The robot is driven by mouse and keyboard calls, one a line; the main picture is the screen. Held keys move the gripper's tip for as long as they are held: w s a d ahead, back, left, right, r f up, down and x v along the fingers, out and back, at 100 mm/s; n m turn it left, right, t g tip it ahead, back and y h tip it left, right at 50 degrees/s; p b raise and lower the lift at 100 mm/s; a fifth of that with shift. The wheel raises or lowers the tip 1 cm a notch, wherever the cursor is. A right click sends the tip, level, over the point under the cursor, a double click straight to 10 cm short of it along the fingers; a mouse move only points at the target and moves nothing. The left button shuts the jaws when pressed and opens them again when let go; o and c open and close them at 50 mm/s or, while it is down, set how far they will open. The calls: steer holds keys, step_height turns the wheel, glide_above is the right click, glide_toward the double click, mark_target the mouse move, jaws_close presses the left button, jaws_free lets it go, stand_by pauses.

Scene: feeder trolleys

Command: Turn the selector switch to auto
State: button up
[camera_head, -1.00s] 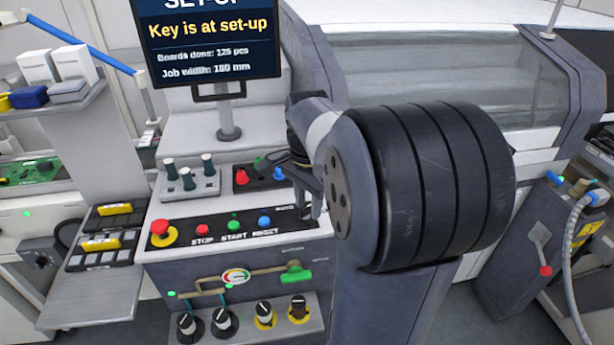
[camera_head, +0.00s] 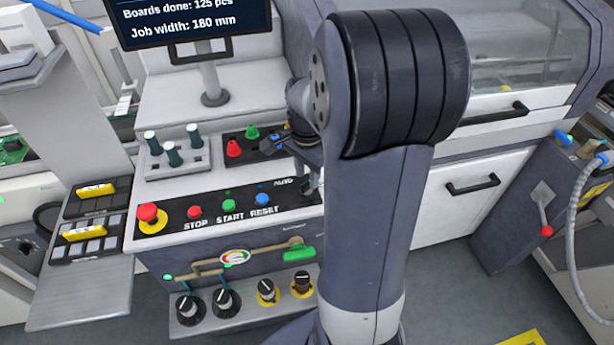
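The selector switch (camera_head: 313,187) is at the right end of the black button panel (camera_head: 180,225), beside the printed word AUTO. Only a small grey part of it shows, and which way it points cannot be made out. My own arm covers the right side of this area.
A red mushroom button (camera_head: 147,212) and red, green and blue buttons line the panel. The monitor (camera_head: 190,22) stands at the back. Several knobs (camera_head: 225,300) sit below.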

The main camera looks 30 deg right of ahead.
steer(key=shift+f, duration=1)
jaws_close()
